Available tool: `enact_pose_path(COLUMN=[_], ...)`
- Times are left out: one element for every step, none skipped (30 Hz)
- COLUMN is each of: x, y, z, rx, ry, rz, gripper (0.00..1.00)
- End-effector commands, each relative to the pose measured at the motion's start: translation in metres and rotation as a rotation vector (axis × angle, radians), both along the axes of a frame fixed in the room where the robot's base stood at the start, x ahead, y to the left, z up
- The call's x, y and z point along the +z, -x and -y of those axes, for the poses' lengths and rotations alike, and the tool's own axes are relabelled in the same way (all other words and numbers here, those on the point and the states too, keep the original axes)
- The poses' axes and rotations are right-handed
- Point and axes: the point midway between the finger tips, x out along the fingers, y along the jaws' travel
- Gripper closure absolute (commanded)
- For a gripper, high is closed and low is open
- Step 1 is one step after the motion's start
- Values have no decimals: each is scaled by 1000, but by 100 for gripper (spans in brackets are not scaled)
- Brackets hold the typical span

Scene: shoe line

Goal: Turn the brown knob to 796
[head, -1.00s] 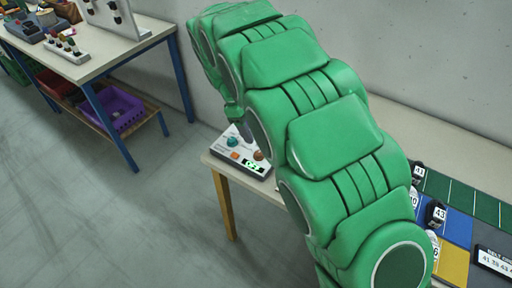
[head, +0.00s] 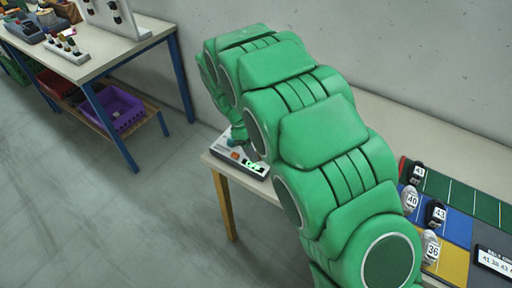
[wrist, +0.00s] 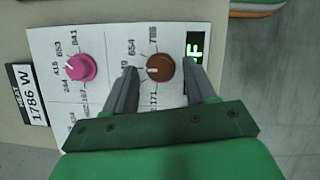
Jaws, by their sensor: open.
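The brown knob (wrist: 160,69) sits on a white control panel (wrist: 105,42) in the wrist view. Its pale pointer mark faces left in that picture, toward a partly covered number. Printed numbers ring it; 654 shows at its upper left and 171 below, and others are hard to read. My gripper (wrist: 160,64) is open, with one finger on each side of the brown knob; contact cannot be told. A lit green display (wrist: 196,47) is partly behind the right finger. In the head view my arm hides the brown knob on the control box (head: 224,158).
A pink knob (wrist: 80,67) with its own numbers is left of the brown one. A label reading 1786 W (wrist: 33,95) lies at the panel's edge. Shoes on coloured mats (head: 455,225) stand at the right of the bench. Another table (head: 95,68) stands at far left.

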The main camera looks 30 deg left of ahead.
Motion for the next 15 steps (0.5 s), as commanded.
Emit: enact_pose_path(x=[-1, -1, -1, 0, 0, 0, 0, 0, 0, 0, 0, 0, 0, 0, 0], y=[0, 0, 0, 0, 0, 0, 0, 0, 0, 0, 0, 0, 0, 0, 0], z=[0, 0, 0, 0, 0, 0, 0, 0, 0, 0, 0, 0, 0, 0, 0], rx=[0, 0, 0, 0, 0, 0, 0, 0, 0, 0, 0, -1, -1, -1, -1], ry=[0, 0, 0, 0, 0, 0, 0, 0, 0, 0, 0, 0, 0, 0, 0], rz=[0, 0, 0, 0, 0, 0, 0, 0, 0, 0, 0, 0, 0, 0, 0], gripper=[45, 45, 45, 45, 45, 45, 48, 52, 58, 63, 68, 74, 78, 83, 89])
